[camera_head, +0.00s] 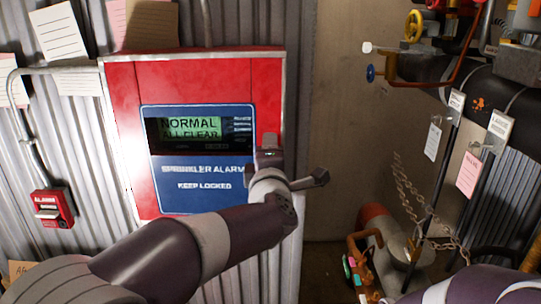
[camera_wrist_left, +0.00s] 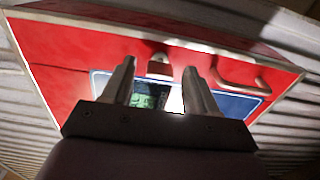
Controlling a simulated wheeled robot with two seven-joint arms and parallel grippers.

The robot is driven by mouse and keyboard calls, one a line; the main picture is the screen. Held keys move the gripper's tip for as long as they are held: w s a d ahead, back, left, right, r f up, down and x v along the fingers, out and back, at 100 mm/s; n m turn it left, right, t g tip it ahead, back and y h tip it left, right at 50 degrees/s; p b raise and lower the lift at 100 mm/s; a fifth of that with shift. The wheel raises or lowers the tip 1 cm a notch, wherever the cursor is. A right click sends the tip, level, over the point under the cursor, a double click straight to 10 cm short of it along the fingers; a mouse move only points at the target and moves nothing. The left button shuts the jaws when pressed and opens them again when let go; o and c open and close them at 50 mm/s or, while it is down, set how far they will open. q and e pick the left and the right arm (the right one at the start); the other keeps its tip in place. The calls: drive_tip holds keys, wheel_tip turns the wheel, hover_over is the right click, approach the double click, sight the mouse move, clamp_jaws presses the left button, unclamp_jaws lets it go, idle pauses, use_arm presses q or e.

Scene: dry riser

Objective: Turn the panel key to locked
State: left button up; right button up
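The red alarm panel (camera_head: 122,100) hangs on the corrugated wall in the head view. Its blue plate (camera_head: 195,202) reads "SPRINKLER ALARM" and "KEEP LOCKED", and its green screen (camera_head: 190,128) reads "NORMAL ALL CLEAR". My left gripper (camera_head: 268,155) is at the panel's right side, covering part of it. In the left wrist view its two fingers (camera_wrist_left: 160,67) are apart. A small grey metal piece (camera_wrist_left: 159,62) shows beyond and between the fingertips; I cannot tell whether it is the key or whether they touch it. The key's position is not readable. My right gripper is out of view.
A curved metal handle or pipe (camera_wrist_left: 240,76) shows by the panel in the wrist view. A small red alarm box (camera_head: 53,207) is at left. Pipes, valves, tags and a chain (camera_head: 425,220) crowd the right side. Bare wall (camera_head: 345,110) lies between.

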use_arm(q)
drive_tip(key=s+b, duration=0.1)
drive_tip(key=s, duration=1.1)
drive_tip(key=shift+s, duration=0.35)
